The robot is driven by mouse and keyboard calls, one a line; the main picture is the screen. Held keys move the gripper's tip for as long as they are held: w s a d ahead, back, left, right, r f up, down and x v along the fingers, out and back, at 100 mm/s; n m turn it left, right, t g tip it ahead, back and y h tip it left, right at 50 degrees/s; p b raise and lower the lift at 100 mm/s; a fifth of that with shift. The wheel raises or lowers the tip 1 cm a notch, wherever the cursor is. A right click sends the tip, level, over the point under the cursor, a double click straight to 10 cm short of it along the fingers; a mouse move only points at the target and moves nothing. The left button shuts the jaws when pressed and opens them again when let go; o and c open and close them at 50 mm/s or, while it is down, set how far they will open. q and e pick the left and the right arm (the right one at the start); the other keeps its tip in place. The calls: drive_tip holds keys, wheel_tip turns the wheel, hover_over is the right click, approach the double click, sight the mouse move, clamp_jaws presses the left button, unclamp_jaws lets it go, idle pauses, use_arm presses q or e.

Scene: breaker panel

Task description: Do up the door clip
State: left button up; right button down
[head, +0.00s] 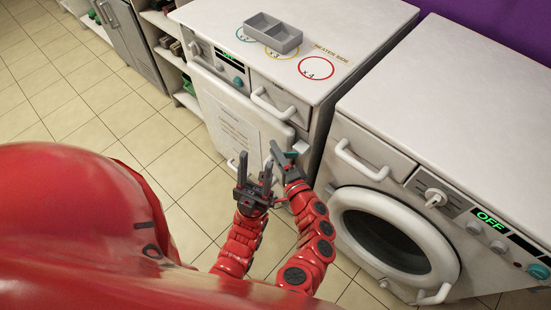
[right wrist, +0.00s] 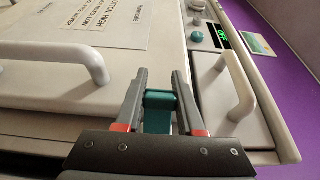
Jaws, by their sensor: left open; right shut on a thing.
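The teal door clip (right wrist: 159,104) sits between the fingers of my right gripper (right wrist: 159,80) in the right wrist view. In the head view the clip (head: 291,154) is a small teal bar at the right front edge of the left machine, and my right gripper (head: 284,157) is shut on it. The white door (head: 222,105) with a paper sheet appears closed or nearly closed; I cannot tell whether the clip is fastened. My left gripper (head: 255,172) is open and empty, pointing up in front of the door, just left of the right gripper.
A grey two-part tray (head: 272,33) stands on the left machine's top, beside coloured rings. White handles (head: 272,106) stick out from its front. A second machine with a round door (head: 395,235) stands to the right. Tiled floor (head: 110,120) is free to the left.

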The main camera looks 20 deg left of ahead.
drive_tip(key=shift+w+m+t+h+b, duration=0.25)
drive_tip(key=shift+m+t+h+b, duration=0.35)
drive_tip(key=shift+t+h, duration=0.1)
drive_tip(key=c, duration=0.5)
unclamp_jaws()
drive_tip(key=shift+w+a, duration=0.1)
